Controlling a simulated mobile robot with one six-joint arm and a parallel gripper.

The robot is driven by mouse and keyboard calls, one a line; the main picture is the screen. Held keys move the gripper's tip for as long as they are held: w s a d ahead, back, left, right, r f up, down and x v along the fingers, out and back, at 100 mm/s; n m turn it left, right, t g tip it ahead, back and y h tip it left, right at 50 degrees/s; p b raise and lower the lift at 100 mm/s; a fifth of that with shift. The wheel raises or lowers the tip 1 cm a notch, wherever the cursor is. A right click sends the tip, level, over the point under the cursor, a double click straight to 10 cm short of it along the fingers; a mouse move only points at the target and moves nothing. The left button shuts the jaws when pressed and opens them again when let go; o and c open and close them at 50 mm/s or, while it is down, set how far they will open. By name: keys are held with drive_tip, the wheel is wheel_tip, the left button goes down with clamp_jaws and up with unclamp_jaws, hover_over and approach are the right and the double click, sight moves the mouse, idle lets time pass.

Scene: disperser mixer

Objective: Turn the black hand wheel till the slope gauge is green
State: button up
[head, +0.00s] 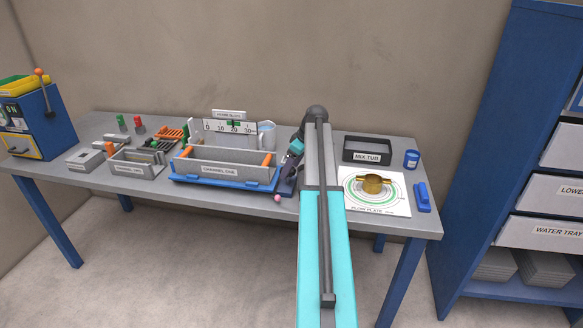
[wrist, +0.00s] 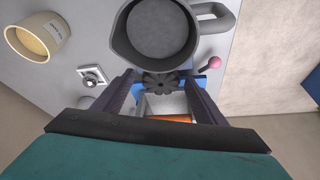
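The black hand wheel (wrist: 161,84) shows in the wrist view as a dark lobed wheel, at the right end of the blue-based channel one (head: 224,171). My gripper (wrist: 160,80) has its two fingers apart, one on each side of the wheel; I cannot tell whether they touch it. In the head view my gripper (head: 286,183) is at the channel's right end, and the wheel is not clearly visible there. The slope gauge (head: 217,127) is a white scale marked 0 to 30 behind the channel, with a green patch near 20. Its pointer is too small to read.
A grey jug (wrist: 158,35) is just beyond the wheel, with a pink ball knob (wrist: 215,61) beside it. A beige tub (wrist: 38,38) is at left. Right of my arm are a black tray (head: 367,150), a flow plate with a brass ring (head: 372,185) and a blue cup (head: 411,160).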

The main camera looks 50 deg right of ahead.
drive_tip(key=shift+a, duration=0.1)
drive_tip(key=b+v, duration=0.3)
drive_tip(key=v, duration=1)
drive_tip(key=shift+r, duration=0.35)
drive_tip(key=shift+s+r, duration=0.1)
idle(0.4)
